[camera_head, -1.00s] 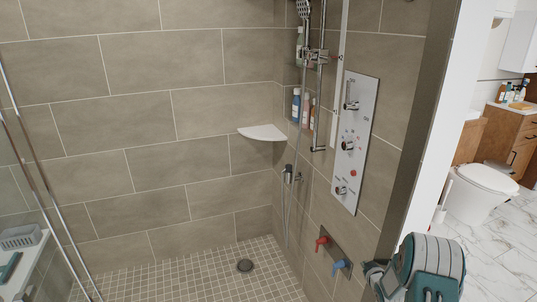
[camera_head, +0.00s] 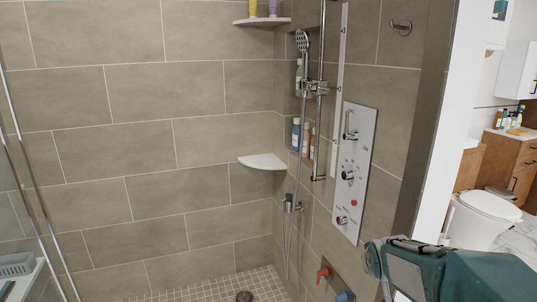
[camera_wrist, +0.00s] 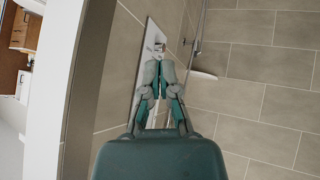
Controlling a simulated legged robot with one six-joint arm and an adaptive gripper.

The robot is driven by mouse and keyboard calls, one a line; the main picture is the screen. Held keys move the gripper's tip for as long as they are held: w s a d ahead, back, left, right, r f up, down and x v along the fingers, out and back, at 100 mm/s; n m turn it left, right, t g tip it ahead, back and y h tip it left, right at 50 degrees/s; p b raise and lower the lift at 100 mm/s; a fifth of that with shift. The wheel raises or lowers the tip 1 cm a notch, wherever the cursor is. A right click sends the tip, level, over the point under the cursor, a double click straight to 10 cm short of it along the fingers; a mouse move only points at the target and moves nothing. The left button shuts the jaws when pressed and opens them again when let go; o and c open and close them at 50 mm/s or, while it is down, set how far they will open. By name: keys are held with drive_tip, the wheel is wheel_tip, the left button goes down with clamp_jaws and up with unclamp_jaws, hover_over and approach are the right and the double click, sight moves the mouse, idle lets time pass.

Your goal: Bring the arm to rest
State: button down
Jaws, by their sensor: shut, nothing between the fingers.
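My gripper (camera_wrist: 159,75) is in the middle of the wrist view, its two fingers drawn together at the tips with nothing between them. It points toward the shower wall, with the white control panel (camera_wrist: 150,42) behind the fingertips. In the head view, my arm (camera_head: 455,275) shows at the lower right, in front of the shower's edge and below the panel (camera_head: 355,170). I cannot make out the fingers in the head view.
A red knob (camera_head: 324,273) and a blue knob (camera_head: 345,296) stick out near my arm. The shower rail (camera_head: 319,120) and a corner shelf (camera_head: 262,162) are further in. A white wall end (camera_head: 445,120) stands to the right, with a toilet (camera_head: 483,217) beyond. The shower floor looks open.

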drive_tip(key=s+a+r+g, duration=0.1)
drive_tip(key=s+a, duration=0.2)
drive_tip(key=s, duration=0.5)
drive_tip(key=s+a+r+g+y, duration=0.1)
drive_tip(key=s+a, duration=0.2)
drive_tip(key=s, duration=0.6)
drive_tip(key=s+a+r+m+g+y, duration=0.1)
drive_tip(key=s+a, duration=0.1)
drive_tip(key=s, duration=0.7)
drive_tip(key=shift+a+r, duration=0.4)
